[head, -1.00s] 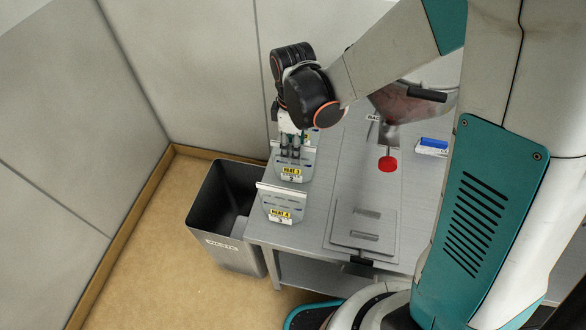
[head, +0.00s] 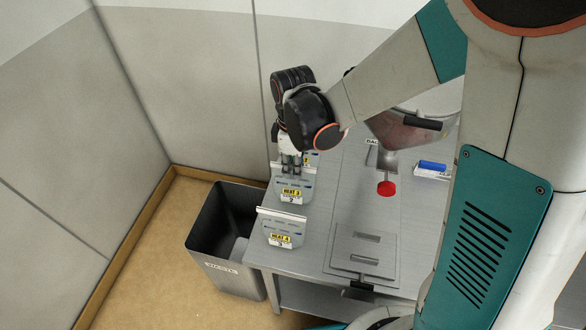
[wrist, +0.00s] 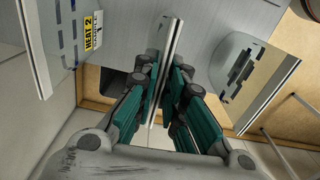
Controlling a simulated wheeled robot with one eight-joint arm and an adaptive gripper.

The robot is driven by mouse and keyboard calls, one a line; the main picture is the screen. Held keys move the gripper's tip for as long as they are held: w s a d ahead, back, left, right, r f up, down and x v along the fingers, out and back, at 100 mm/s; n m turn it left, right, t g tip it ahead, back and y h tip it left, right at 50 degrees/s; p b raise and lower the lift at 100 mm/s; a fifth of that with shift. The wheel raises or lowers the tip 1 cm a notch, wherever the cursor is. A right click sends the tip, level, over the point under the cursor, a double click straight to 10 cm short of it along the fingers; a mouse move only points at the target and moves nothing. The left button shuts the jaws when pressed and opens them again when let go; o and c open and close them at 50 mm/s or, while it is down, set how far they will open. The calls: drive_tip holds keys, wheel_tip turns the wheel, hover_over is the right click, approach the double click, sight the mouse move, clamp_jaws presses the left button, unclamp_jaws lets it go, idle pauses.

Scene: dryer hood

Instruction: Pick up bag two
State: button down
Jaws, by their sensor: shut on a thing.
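Bag two (head: 294,195), the middle bag, is marked HEAT 3 with a small 2 under it. It has a pale metal top bar, which shows edge-on in the wrist view (wrist: 166,60). My gripper (head: 291,168) comes down from above and is shut on this bar; it also shows in the wrist view (wrist: 158,75). The bag hangs upright below my fingers. I cannot tell whether its lower edge touches the table.
A HEAT 4 bag (head: 281,232) stands in front and a HEAT 2 bag (wrist: 66,35) behind, both close. The grey table (head: 318,215) carries a red knob (head: 386,188) and a blue-and-white item (head: 432,168). A waste bin (head: 225,275) stands left of the table.

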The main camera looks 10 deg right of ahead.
wheel_tip(320, 180, up, 19)
drive_tip(key=p, duration=1.2)
drive_tip(key=shift+f, duration=0.1)
